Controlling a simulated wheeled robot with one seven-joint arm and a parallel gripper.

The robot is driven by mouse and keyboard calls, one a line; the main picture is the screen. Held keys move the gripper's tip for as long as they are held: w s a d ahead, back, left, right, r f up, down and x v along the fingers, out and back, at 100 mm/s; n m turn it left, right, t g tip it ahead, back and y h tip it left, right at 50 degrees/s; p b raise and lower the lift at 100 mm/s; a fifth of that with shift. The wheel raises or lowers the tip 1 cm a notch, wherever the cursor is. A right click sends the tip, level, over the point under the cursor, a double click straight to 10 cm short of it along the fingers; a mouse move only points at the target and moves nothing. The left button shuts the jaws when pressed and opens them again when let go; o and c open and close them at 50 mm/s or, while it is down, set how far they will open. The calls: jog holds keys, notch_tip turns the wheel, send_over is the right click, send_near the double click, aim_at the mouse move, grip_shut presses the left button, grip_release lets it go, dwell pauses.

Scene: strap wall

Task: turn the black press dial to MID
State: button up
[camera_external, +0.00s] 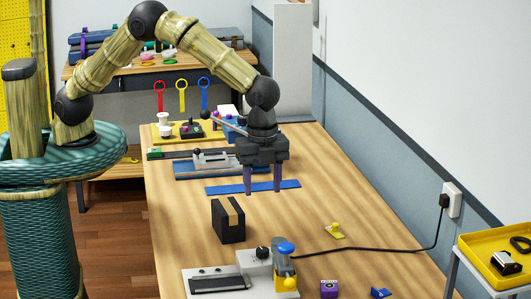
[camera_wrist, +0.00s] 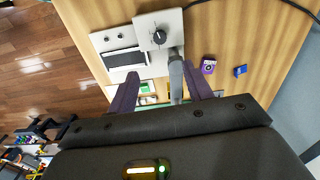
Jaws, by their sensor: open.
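The black press dial (camera_external: 263,252) sits on top of the light grey press (camera_external: 235,268) at the front of the table. In the wrist view the dial (camera_wrist: 159,37) is a round black knob with a pale pointer mark on a light plate. Its labels are too small to read. My gripper (camera_external: 263,187) is open and empty, pointing down above the blue strip, well behind the dial and apart from it. In the wrist view my gripper's purple fingers (camera_wrist: 160,70) are spread, with the dial beyond their tips.
A blue-topped lever (camera_external: 285,248) stands close beside the dial. A black cord (camera_external: 380,248) runs to the wall socket. A purple box (camera_external: 329,289) lies right.

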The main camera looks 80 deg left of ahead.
aim_at(263, 249)
notch_tip(263, 249, down, 16)
jog(key=p, duration=0.4)
jog(key=shift+f, duration=0.2)
jog(key=c, duration=1)
